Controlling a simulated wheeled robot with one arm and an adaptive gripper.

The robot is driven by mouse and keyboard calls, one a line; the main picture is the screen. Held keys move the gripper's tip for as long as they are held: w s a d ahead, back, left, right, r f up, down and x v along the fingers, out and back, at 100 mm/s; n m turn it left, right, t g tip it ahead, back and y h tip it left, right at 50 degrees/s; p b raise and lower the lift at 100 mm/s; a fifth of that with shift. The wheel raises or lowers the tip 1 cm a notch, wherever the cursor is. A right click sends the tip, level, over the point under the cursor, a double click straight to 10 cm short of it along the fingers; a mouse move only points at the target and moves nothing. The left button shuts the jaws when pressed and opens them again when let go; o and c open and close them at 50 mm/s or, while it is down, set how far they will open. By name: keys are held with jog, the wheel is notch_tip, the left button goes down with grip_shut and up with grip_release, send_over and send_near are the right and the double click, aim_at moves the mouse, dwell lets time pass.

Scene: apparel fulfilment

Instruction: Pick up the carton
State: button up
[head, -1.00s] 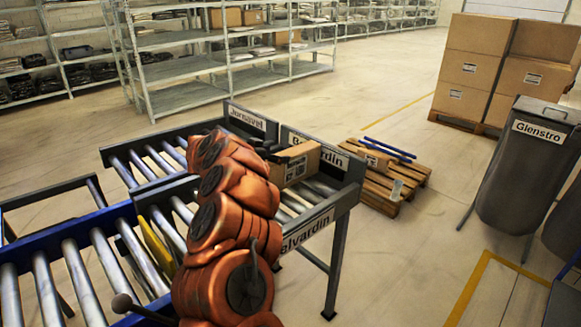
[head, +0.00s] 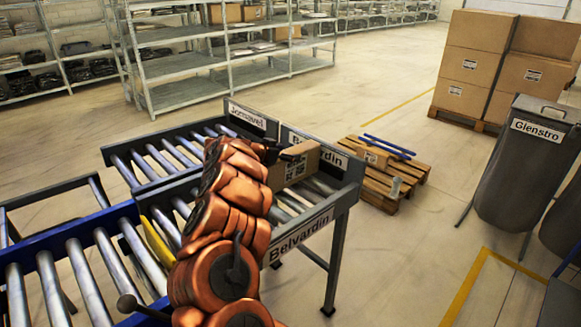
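A brown carton (head: 306,158) with a printed label on its side sits on the rollers of the Belvardin conveyor lane (head: 300,232). My gripper (head: 284,153) is dark and small, at the carton's left end and top edge. My copper-coloured arm hides part of the gripper and of the carton's left side. I cannot tell whether the fingers touch the carton or how far apart they are.
The Jornavel lane (head: 150,160) lies behind on the left. A grey Glenstro bin (head: 525,165), stacked large boxes (head: 495,70) and shelving (head: 180,65) stand farther out. Floor between is clear.

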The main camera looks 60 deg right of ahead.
grip_shut()
dwell(0.5)
